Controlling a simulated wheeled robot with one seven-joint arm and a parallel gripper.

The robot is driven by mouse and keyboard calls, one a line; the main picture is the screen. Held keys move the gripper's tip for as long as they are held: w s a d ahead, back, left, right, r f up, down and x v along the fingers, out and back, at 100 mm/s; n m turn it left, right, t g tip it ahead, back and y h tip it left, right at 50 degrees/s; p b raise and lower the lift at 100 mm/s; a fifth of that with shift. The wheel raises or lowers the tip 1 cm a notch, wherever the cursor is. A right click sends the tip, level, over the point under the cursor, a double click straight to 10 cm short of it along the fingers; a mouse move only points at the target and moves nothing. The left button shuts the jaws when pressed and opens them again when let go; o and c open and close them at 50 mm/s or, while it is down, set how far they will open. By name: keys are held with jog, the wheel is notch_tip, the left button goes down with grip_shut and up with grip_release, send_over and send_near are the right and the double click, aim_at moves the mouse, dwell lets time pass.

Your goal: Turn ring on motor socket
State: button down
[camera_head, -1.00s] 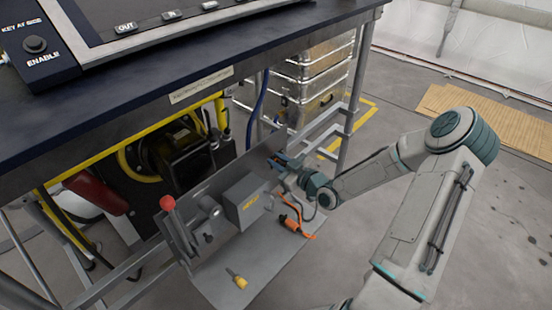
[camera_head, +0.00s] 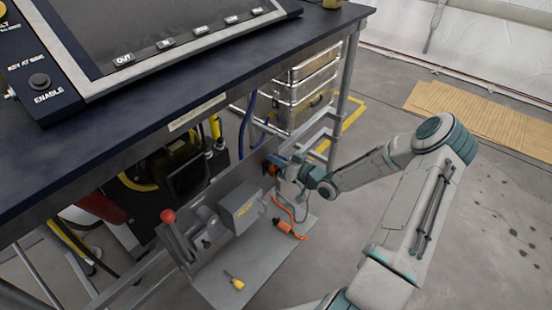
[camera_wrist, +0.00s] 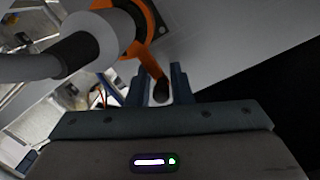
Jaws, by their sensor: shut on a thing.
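The orange ring (camera_wrist: 150,22) sits around a pale grey cylindrical plug (camera_wrist: 70,52) at the flat grey panel in the wrist view. A narrow orange arm of the ring reaches down between my fingers. My gripper (camera_wrist: 160,86) is shut on the end of this arm. In the head view, my gripper (camera_head: 276,166) is at the right end of the grey panel (camera_head: 222,180), with a bit of the orange ring (camera_head: 272,169) showing at its fingertips. The motor socket itself is hidden behind the ring and plug.
A grey box (camera_head: 241,204) and a red-knobbed lever (camera_head: 172,228) are on the panel, left of my gripper. An orange tool (camera_head: 286,228) and a yellow-handled screwdriver (camera_head: 235,281) lie on the grey shelf. The dark tabletop (camera_head: 120,150) overhangs; metal cases (camera_head: 308,85) stand behind.

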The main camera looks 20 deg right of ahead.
jog(key=shift+f, duration=0.15)
dwell(0.3)
jog(key=c, duration=1.4)
grip_release()
jog(key=shift+c, duration=0.2)
jog(key=shift+d, duration=0.1)
jog(key=p+v, duration=0.2)
jog(key=v, duration=1.1)
jog(key=shift+s+d+p, duration=0.2)
jog(key=shift+s+p, duration=0.1)
jog(key=shift+s, duration=0.05)
